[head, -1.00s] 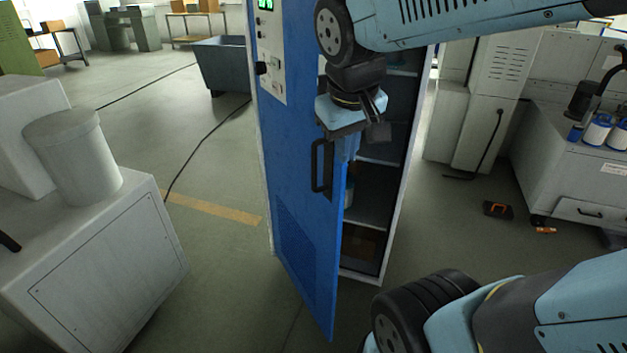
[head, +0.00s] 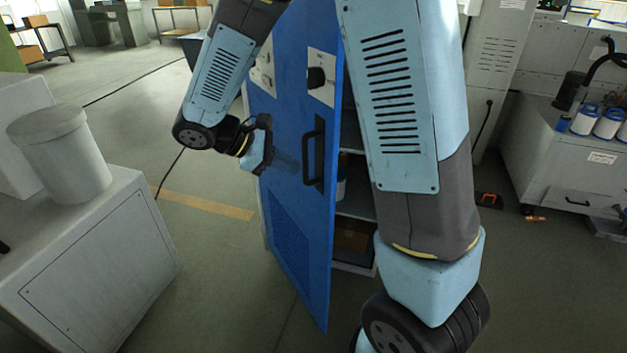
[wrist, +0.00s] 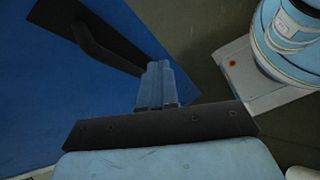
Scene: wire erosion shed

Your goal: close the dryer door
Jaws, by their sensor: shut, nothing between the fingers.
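The blue dryer door (head: 292,215) stands ajar in the head view, its free edge swung toward me. A gap at its right shows the shelves inside the dryer (head: 357,205). The black door handle (head: 314,155) is on the door's front near that edge. My gripper (head: 284,163) is in front of the door, left of the handle; its fingertips are hard to make out there. In the wrist view my gripper (wrist: 158,82) is shut and empty, beside the handle (wrist: 105,48) and the blue door (wrist: 45,105). I cannot tell whether it touches the door.
A grey cabinet (head: 100,260) with a lidded white bin (head: 62,155) stands at the left. A grey workbench (head: 550,150) with blue and white canisters (head: 608,124) is at the right. An orange and black tool (head: 489,200) lies on the floor. Floor is open left of the door.

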